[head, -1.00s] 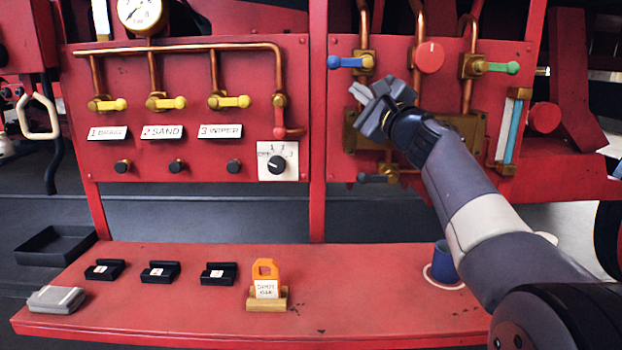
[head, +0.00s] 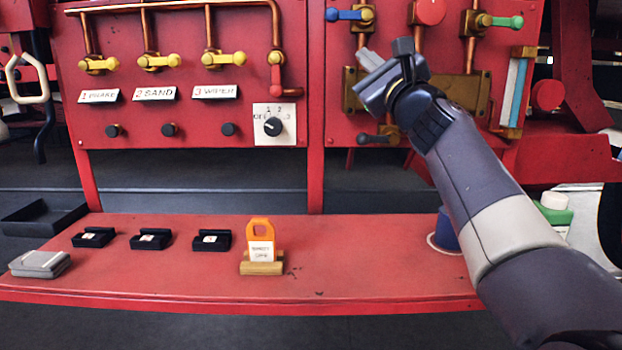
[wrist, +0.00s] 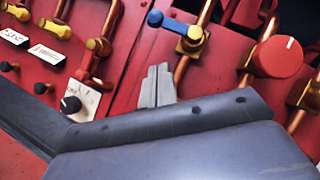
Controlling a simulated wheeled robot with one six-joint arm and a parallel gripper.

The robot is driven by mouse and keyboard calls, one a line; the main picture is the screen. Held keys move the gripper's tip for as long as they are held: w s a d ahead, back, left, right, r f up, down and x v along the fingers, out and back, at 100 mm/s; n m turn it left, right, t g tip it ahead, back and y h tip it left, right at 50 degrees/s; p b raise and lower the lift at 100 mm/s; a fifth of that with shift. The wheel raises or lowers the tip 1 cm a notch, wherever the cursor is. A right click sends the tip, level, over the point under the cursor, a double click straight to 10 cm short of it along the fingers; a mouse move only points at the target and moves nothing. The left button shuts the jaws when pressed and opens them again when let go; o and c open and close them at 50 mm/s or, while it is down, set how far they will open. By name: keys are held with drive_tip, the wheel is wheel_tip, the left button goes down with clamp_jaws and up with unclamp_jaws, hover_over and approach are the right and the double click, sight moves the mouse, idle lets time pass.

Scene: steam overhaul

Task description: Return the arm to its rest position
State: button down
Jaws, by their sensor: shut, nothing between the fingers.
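My arm reaches in from the lower right of the head view. My gripper (head: 372,72) is raised in front of the right red panel, over its brass plate (head: 476,95). Its grey fingers also show in the wrist view (wrist: 157,86), closed together with nothing between them. In the head view the gripper lies below the blue-handled valve (head: 345,15) and left of the red knob (head: 430,10). Part of the brass plate is hidden behind the gripper. I cannot tell the gap between gripper and panel.
A red shelf (head: 370,265) carries an orange tag in a wooden stand (head: 262,267), several black holders (head: 150,240), a grey box (head: 40,263) and a blue cup (head: 445,235) partly behind my arm. The left panel has yellow levers (head: 160,60) and a rotary dial (head: 273,126).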

drive_tip(key=v, duration=0.5)
drive_tip(key=p+x, duration=0.1)
drive_tip(key=x, duration=0.8)
drive_tip(key=shift+p, duration=0.4)
drive_tip(key=shift+w, duration=0.1)
